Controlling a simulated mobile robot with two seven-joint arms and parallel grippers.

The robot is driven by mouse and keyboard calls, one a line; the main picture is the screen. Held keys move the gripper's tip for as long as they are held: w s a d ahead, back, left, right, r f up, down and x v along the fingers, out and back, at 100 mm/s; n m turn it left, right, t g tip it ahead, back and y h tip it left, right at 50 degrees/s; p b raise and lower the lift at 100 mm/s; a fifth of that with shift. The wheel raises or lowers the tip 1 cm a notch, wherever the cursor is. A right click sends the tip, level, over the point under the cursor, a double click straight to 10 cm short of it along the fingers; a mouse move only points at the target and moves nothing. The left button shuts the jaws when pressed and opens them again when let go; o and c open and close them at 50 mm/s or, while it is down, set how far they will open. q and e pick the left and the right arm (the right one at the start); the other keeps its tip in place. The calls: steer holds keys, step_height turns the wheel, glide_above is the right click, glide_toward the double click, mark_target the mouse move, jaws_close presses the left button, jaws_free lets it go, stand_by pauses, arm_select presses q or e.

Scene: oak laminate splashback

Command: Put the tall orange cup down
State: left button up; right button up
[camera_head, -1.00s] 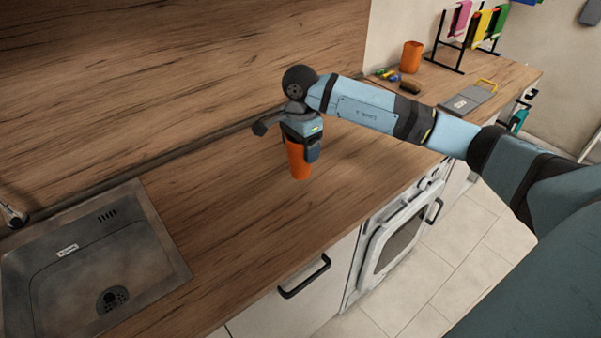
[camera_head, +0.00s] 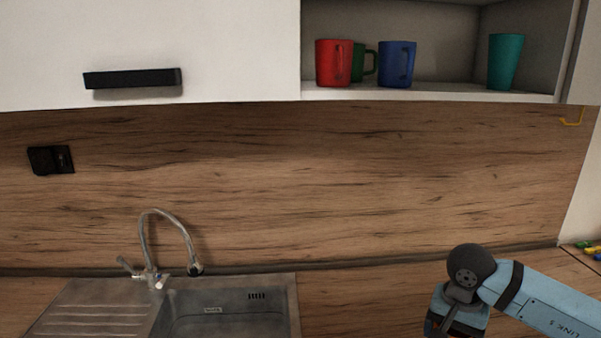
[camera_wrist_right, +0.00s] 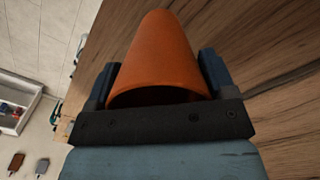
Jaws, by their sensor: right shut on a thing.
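The tall orange cup (camera_wrist_right: 160,50) fills the middle of the right wrist view, between the two dark fingers of my right gripper (camera_wrist_right: 158,72). The gripper is shut on it. In the head view my right gripper (camera_head: 456,325) is at the lower right edge, pointing down over the counter, with the cup almost wholly out of frame. Whether the cup's base touches the counter cannot be told. My left gripper is not in view.
The steel sink (camera_head: 225,312) with its tap (camera_head: 165,240) is to the left; bare counter (camera_head: 365,300) lies between sink and gripper. Above, an open shelf (camera_head: 440,95) holds a red mug (camera_head: 331,64), a green mug (camera_head: 369,62), a blue mug (camera_head: 396,65) and a teal cup (camera_head: 505,62).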

steer(key=s+a+f+n, duration=0.3)
steer(key=s+a+n, duration=0.2)
steer(key=n, duration=0.2)
steer(key=shift+s+p, duration=0.15)
steer(key=shift+p, duration=0.2)
